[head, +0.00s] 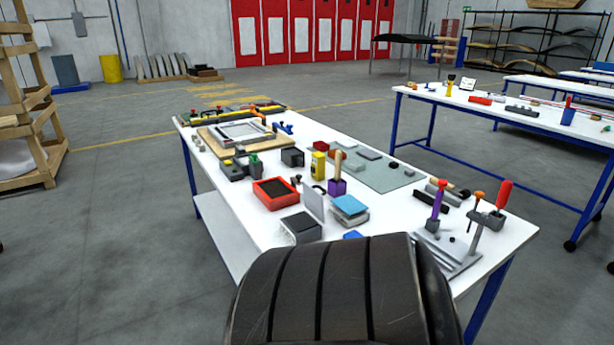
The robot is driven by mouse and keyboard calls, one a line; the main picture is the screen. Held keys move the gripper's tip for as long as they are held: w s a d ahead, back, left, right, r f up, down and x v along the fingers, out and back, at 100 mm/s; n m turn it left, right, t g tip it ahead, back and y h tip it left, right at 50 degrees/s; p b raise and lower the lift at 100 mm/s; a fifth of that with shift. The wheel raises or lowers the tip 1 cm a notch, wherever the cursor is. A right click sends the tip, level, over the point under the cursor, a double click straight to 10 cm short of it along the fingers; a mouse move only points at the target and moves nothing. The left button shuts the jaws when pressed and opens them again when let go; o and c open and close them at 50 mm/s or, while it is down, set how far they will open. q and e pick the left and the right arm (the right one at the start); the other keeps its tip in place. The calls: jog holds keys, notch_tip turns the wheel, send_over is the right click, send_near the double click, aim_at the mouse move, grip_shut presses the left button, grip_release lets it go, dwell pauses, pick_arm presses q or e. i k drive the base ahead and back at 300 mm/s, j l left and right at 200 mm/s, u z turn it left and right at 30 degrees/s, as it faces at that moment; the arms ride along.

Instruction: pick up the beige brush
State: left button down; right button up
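A tan wooden handle (338,160) stands upright above a purple block (337,187) near the middle of the white worktable (225,190). It may be the beige brush, but it is too small to tell, and no bristles show. Neither of my grippers is in view. A large dark ribbed form at the bottom hides the table's near edge.
Around the upright handle stand a yellow tool (318,165), a red tray (275,193), a grey box (301,226) and blue pads (349,206). Red and purple-handled tools stand at the right end. A second white table (480,112) is behind right. Open floor lies left.

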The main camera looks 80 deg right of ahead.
aim_at(336, 180)
jog(key=i+l+z, duration=0.2)
jog(key=z, duration=0.2)
jog(key=i+z, duration=1.15)
jog(key=k+j, duration=0.05)
jog(key=k, duration=0.05)
